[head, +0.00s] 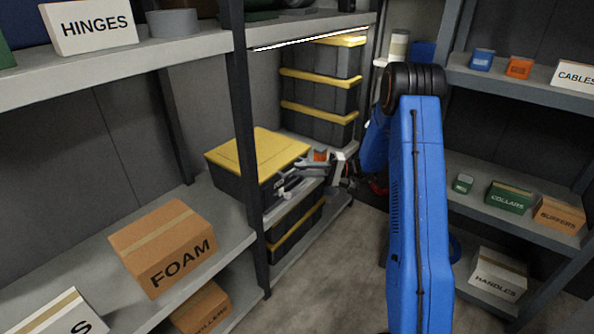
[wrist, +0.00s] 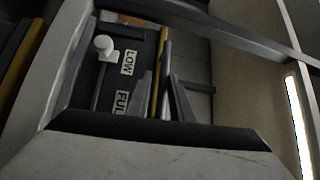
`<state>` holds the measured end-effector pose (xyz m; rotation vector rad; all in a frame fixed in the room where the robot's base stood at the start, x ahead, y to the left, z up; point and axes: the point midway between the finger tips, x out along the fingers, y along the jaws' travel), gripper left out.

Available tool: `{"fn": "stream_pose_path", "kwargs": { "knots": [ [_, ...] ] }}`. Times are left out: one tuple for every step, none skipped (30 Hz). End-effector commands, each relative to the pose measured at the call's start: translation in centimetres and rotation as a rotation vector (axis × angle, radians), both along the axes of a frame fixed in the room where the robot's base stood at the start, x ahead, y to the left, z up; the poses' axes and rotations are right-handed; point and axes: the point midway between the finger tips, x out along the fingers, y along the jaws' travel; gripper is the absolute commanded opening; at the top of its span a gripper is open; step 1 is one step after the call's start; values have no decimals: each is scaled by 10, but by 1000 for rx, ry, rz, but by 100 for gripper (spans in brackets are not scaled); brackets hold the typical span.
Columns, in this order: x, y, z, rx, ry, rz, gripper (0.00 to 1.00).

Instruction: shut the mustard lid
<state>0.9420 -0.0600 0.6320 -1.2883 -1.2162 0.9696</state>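The mustard lid (head: 258,155) lies over a dark box (head: 232,183) on the middle shelf in the head view. It looks flat or nearly flat; I cannot tell whether a small gap remains under its edge. In the wrist view a narrow mustard edge (wrist: 162,75) runs upright beside the box's dark front (wrist: 115,85). The front carries LOW and FULL labels and a white knob (wrist: 103,44). My gripper (head: 290,174) is at the box's front right corner. In the wrist view its fingers (wrist: 162,85) are apart, with the mustard edge showing between them; contact is unclear.
A shelf post (head: 250,140) stands just left of the gripper. Stacked dark boxes with yellow lids (head: 320,85) stand behind. A FOAM carton (head: 162,245) sits on the left shelf, and a right-hand rack (head: 520,160) holds small boxes. The floor between is clear.

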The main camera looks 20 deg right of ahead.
Motion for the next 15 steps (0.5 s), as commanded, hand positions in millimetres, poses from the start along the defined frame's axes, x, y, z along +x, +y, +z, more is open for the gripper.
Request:
{"fn": "stream_pose_path", "kwargs": {
  "knots": [
    [-1,-11,-1,0,0,-4,19],
    [-2,-17,-2,0,0,-4,19],
    [-3,-25,-3,0,-1,-4,19],
    [-4,-31,-3,-1,0,-4,19],
    [-4,-37,-4,-1,0,-4,19],
    [-6,-45,-5,0,1,-5,19],
    [-7,-50,-6,-1,1,-4,19],
    [-8,-55,-6,1,1,-3,19],
    [-9,-62,-7,1,1,-4,19],
    [-9,-67,-8,0,0,-4,19],
    [-10,-71,-8,0,0,-3,19],
    [-11,-76,-9,-1,0,-2,19],
    [-11,-79,-9,-1,0,-2,19],
    [-12,-83,-9,-1,0,-2,19],
    [-13,-86,-10,0,0,-3,19]
  ]
}}
